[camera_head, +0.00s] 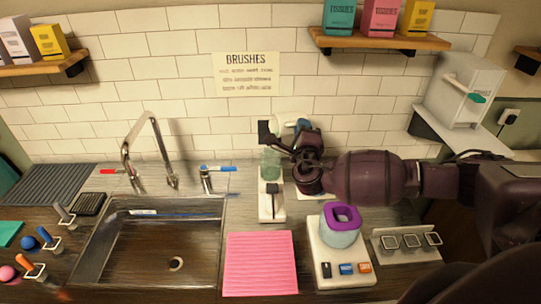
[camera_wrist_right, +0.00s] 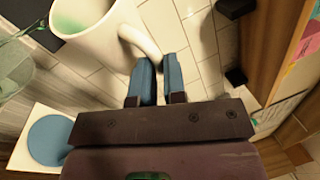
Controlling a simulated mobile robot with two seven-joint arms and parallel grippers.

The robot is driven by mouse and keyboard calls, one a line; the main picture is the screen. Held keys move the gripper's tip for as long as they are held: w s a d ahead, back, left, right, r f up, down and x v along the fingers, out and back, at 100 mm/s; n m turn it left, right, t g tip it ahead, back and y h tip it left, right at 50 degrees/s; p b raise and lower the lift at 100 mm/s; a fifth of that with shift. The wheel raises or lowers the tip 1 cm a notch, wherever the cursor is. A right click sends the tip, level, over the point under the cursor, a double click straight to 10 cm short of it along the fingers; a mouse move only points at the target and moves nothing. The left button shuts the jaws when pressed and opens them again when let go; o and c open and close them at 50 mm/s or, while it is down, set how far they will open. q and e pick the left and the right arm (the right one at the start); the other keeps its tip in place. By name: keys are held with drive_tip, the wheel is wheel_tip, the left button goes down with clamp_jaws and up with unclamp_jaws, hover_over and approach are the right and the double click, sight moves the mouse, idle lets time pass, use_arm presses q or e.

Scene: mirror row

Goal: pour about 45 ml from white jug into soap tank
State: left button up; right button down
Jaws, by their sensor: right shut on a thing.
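The white jug (camera_head: 287,131) is held up against the tiled wall behind the counter, beside and above the soap tank. My right gripper (camera_head: 302,126) is shut on its handle. In the right wrist view the jug (camera_wrist_right: 106,38) shows pale green liquid inside, and the blue fingertips (camera_wrist_right: 159,75) close on the handle. The soap tank (camera_head: 269,165) is a clear greenish vessel on a narrow white stand with a black top piece. Its edge also shows at the left of the right wrist view (camera_wrist_right: 14,72). A thin green streak lies between jug and tank; I cannot tell if it is liquid.
A sink (camera_head: 160,245) with a tall faucet (camera_head: 148,140) is at the left. A pink mat (camera_head: 260,265) lies in front of the tank. A white appliance with a purple-ringed vessel (camera_head: 340,225) stands right of the mat. A shelf (camera_head: 375,40) with tissue boxes hangs above.

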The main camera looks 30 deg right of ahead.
drive_tip(key=shift+w+f+n, duration=0.1)
drive_tip(key=shift+n, duration=0.2)
drive_tip(key=m, duration=0.1)
drive_tip(key=d+m+g, duration=0.1)
drive_tip(key=m, duration=0.1)
drive_tip(key=m+g, duration=0.1)
drive_tip(key=shift+d+m, duration=0.35)
drive_tip(key=shift+m, duration=0.05)
idle(0.8)
use_arm(q)
drive_tip(key=shift+w+f+b, duration=0.55)
drive_tip(key=shift+f+b, duration=0.15)
drive_tip(key=shift+b, duration=0.75)
use_arm(e)
drive_tip(key=d+f+m+g+y, duration=0.1)
drive_tip(key=d+f+m+y, duration=0.1)
drive_tip(key=f+m, duration=0.3)
drive_tip(key=d+f+m+g+y, duration=0.2)
drive_tip(key=f+m, duration=0.3)
drive_tip(key=f, duration=0.4)
drive_tip(key=shift+s+d+y, duration=0.3)
drive_tip(key=shift+s+d, duration=0.05)
drive_tip(key=shift+d, duration=0.3)
